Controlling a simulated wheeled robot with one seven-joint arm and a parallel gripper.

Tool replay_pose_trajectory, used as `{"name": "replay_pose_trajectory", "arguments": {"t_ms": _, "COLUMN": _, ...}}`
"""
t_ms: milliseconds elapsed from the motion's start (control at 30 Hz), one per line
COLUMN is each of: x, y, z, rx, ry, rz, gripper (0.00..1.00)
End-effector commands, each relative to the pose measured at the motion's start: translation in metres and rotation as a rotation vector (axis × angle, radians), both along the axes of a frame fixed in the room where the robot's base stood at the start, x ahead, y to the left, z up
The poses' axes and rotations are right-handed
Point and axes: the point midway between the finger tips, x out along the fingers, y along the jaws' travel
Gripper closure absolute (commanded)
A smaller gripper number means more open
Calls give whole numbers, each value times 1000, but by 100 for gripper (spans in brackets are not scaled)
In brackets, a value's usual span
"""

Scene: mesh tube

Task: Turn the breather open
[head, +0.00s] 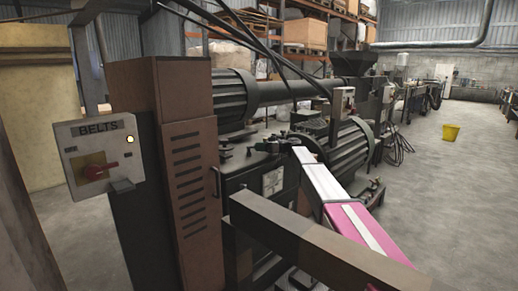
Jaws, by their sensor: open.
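My pink and white arm reaches from the lower right towards the dark machine (243,180) in the middle of the head view. My gripper (274,145) is at the arm's far end, small and dark, above the top of the machine's housing. It is open. I cannot clearly make out the breather among the small dark fittings there. I cannot tell whether the gripper touches any of them.
A grey box marked BELTS (98,155), with a red switch and lit lamp, stands left of a brown vented cabinet (187,160). A square beam (310,240) crosses the front. Cables hang above. Open floor lies right, with a yellow bucket (451,133).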

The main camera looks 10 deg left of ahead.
Motion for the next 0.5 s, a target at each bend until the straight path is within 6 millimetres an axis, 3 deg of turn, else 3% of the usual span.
{"name": "replay_pose_trajectory", "arguments": {"t_ms": 167, "x": 3, "y": -10, "z": 0, "rx": 0, "ry": 0, "rz": -1, "gripper": 54}}
{"name": "replay_pose_trajectory", "arguments": {"t_ms": 500, "x": 18, "y": -69, "z": 0, "rx": 0, "ry": 0, "rz": -2, "gripper": 54}}
